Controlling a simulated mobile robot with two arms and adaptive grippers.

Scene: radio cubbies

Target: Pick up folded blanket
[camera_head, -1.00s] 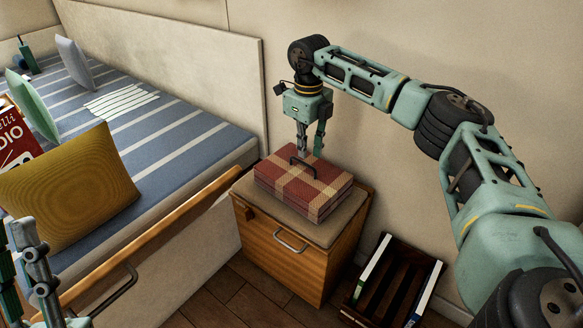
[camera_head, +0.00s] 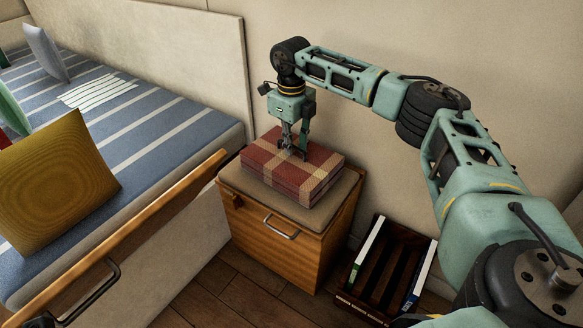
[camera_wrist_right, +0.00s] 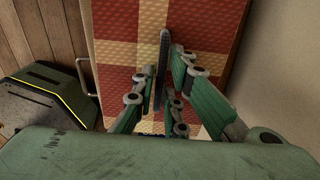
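The folded blanket (camera_head: 316,175) is a red and cream checked block with a dark carrying handle on top. It lies flat on the cushioned top of a small wooden cabinet. It fills much of the right wrist view (camera_wrist_right: 205,35), where its handle (camera_wrist_right: 163,60) stands up between my fingers. My right gripper (camera_head: 294,152) points down over the blanket's top. Its fingers are on either side of the handle and look apart, though the fingertips are partly hidden. My left gripper is not in view.
The wooden cabinet (camera_head: 262,238) stands against the wall beside a striped bed (camera_head: 150,125) with pillows. A dark slatted crate (camera_head: 385,272) holding books is on the floor to the right. Bare floor (camera_head: 262,300) shows in front of the cabinet.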

